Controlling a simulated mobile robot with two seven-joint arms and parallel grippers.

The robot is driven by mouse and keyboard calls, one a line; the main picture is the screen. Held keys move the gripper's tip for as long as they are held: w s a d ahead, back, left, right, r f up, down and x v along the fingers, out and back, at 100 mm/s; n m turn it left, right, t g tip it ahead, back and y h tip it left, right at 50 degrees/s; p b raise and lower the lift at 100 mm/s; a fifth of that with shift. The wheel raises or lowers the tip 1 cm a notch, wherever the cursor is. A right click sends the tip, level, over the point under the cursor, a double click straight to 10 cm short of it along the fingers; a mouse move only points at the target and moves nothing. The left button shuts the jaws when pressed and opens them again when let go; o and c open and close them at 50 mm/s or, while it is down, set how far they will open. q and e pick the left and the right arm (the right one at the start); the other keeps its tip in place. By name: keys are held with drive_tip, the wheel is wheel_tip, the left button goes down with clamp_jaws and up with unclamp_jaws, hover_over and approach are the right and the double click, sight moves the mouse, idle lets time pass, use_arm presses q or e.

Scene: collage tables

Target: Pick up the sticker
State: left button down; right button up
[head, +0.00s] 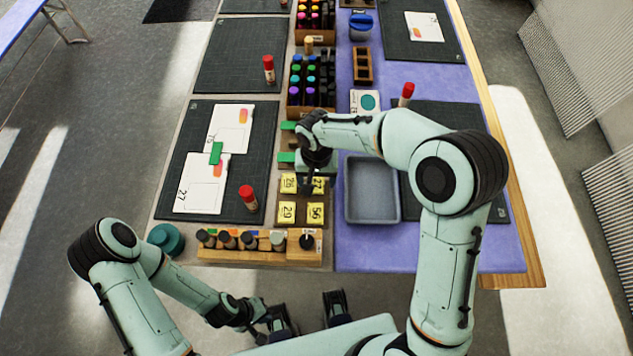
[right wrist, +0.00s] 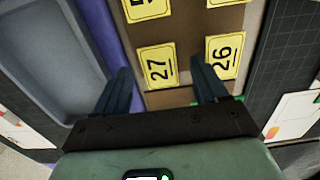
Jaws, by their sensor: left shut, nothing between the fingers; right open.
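Yellow numbered stickers lie in a small grid on a brown board: 26 (head: 288,183), 27 (head: 318,184), 29 (head: 287,213) and 56 (head: 315,214). My right gripper (head: 307,182) is over the upper pair and partly hides the 27. In the right wrist view, my open right gripper (right wrist: 163,82) has sticker 27 (right wrist: 157,66) between its fingers and sticker 26 (right wrist: 225,55) beyond the right finger. Nothing is held, and I cannot tell the height above the stickers. My left gripper (head: 268,322) is shut and empty, low in the head view, away from the stickers.
A grey tray (head: 372,214) stands right of the stickers. A wooden rack (head: 255,252) of stamps or bottles lies in front. A dark mat (head: 253,178) with paper cards and a red-capped glue stick (head: 249,199) is to the left. Marker boxes (head: 311,82) stand behind.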

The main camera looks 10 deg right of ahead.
drive_tip(key=shift+f, duration=0.25)
idle(0.4)
drive_tip(key=c, duration=0.8)
